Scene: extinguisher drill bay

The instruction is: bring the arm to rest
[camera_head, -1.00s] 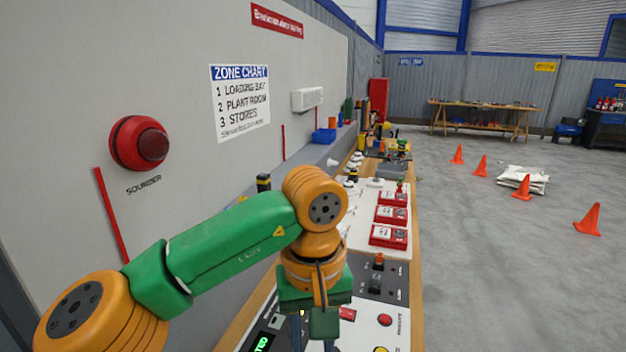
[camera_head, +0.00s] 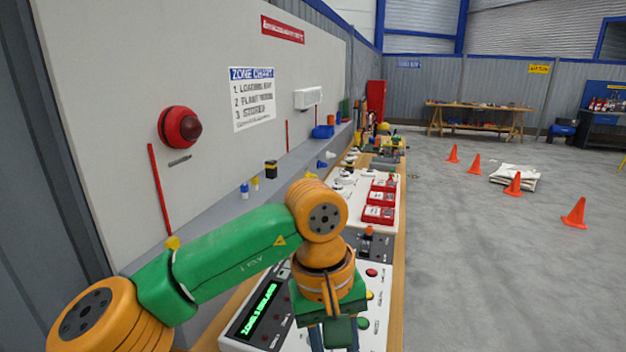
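My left arm comes in from the lower left, green and orange, bent at an orange wrist joint. My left gripper (camera_head: 334,340) hangs below it, over the white panel (camera_head: 240,341) on the bench. Its fingers run off the bottom edge of the picture, so whether they are open or shut is hidden. The panel has a lit green display (camera_head: 259,309) and several coloured buttons. My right gripper does not show.
The bench (camera_head: 397,300) runs away along the left wall, with red call-point boxes (camera_head: 378,214) on it. A round red sounder (camera_head: 180,127) is on the wall. Orange cones (camera_head: 574,214) and a white stack (camera_head: 513,175) are on the floor.

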